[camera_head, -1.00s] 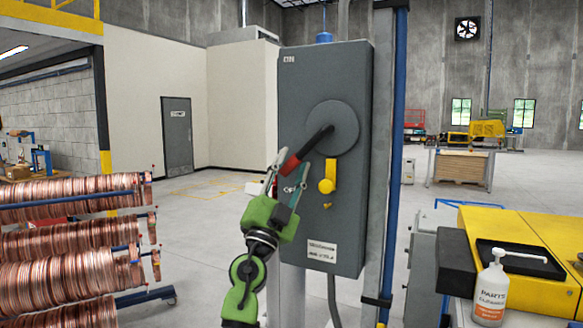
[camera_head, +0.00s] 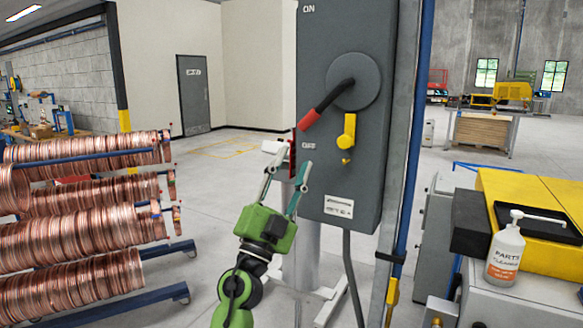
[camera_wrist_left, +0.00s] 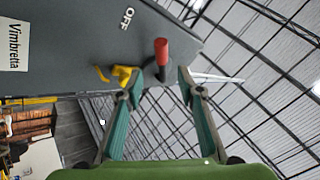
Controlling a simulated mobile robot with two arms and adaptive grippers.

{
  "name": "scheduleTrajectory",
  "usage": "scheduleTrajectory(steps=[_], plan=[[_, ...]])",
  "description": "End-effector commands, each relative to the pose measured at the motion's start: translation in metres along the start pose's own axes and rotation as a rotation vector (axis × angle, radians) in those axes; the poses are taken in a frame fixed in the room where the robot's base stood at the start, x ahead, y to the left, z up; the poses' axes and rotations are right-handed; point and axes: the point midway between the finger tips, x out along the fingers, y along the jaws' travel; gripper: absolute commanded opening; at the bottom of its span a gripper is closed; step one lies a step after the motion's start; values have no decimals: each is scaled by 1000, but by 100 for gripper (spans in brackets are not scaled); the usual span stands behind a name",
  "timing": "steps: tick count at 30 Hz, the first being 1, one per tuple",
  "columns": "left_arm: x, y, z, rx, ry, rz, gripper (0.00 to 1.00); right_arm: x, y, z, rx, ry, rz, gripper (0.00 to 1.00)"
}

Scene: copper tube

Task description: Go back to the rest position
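A grey switch box (camera_head: 330,175) stands in the middle of the head view, with ON at its top and OFF lower down. Its black lever (camera_head: 337,95) ends in a red grip (camera_head: 309,121) and slants down to the left, towards OFF. My green left gripper (camera_head: 287,178) is below the red grip, open and empty, clear of it. In the left wrist view the two teal fingers (camera_wrist_left: 158,88) are apart, with the red grip (camera_wrist_left: 161,50) beyond them. My right gripper is not in view.
A yellow latch (camera_head: 348,131) sits on the box below the lever's disc. A rack of copper coils (camera_head: 70,245) stands at left. A parts cleaner bottle (camera_head: 506,252) stands by a yellow case (camera_head: 530,190) at right. Open floor (camera_head: 215,215) lies between rack and box.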

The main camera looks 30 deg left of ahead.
Motion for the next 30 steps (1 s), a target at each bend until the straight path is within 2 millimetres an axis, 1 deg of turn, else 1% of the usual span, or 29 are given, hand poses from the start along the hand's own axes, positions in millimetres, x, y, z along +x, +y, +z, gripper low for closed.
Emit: scheduleTrajectory(steps=[14, 17, 20, 23, 24, 26, 27, 29, 30], plan=[[0, 0, 0, 0, 0, 0, 34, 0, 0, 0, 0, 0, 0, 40], [-4, 11, 7, -13, -14, 16, 34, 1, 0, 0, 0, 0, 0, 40], [-16, 42, 29, -53, -58, 62, 34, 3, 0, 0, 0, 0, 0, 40], [-42, 93, 65, -116, -139, 135, 34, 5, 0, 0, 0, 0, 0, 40], [-56, 116, 81, -143, -178, 169, 34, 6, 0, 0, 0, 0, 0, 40], [-80, 149, 103, -182, -239, 217, 34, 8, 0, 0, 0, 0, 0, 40], [-98, 170, 118, -206, -281, 249, 34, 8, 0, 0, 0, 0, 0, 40], [-126, 201, 138, -240, -344, 295, 34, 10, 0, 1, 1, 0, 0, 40], [-146, 221, 150, -262, -387, 325, 34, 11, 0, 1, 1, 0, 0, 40]])
